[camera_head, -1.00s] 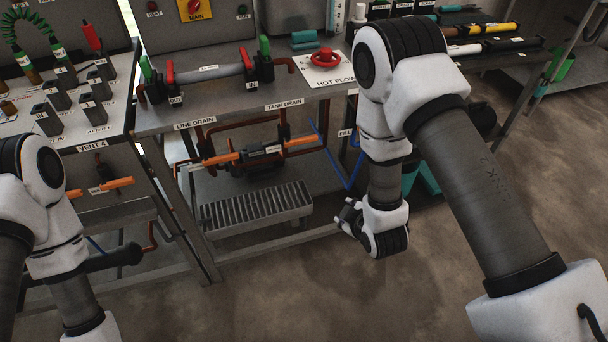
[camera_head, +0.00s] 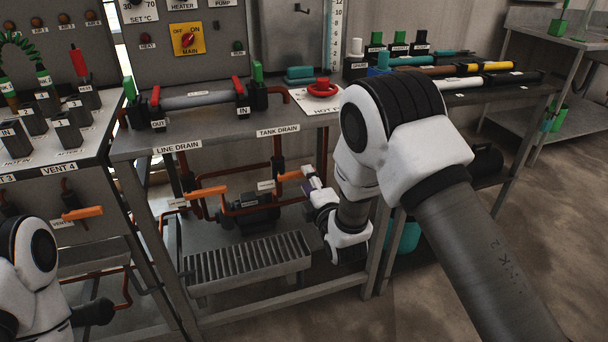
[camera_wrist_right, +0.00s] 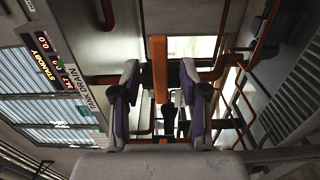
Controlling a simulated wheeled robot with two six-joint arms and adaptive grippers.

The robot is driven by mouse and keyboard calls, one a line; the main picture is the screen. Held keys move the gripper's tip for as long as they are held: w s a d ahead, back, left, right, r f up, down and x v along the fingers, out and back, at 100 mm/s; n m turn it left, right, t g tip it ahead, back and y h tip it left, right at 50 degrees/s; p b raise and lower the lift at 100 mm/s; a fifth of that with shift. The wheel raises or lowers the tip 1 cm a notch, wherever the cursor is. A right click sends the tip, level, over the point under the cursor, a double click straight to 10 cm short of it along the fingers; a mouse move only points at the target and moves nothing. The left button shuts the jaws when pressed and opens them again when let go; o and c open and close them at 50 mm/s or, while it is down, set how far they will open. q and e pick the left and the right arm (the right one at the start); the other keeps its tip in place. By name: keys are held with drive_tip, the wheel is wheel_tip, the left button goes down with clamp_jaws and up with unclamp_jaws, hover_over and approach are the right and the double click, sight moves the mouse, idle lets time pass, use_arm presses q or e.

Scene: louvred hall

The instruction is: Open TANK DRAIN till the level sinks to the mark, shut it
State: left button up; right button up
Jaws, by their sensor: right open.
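The TANK DRAIN label (camera_head: 278,131) is on the bench's front edge, with an orange valve handle (camera_head: 289,175) below it. My right gripper (camera_head: 308,182) is at the right end of this handle. In the right wrist view, the open fingers (camera_wrist_right: 160,88) stand on either side of the orange handle (camera_wrist_right: 160,60), with a gap to each finger. A white gauge strip with a scale (camera_head: 336,38) stands at the back wall; I cannot make out the level or its mark.
The LINE DRAIN handle (camera_head: 207,192), also orange, is to the left on the same piping. A slatted grate (camera_head: 245,265) lies on the shelf below. A red handwheel (camera_head: 322,87) is on the bench top. The VENT 4 handle (camera_head: 82,213) is further left.

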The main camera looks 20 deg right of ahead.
drive_tip(key=shift+w, duration=1.7)
clamp_jaws()
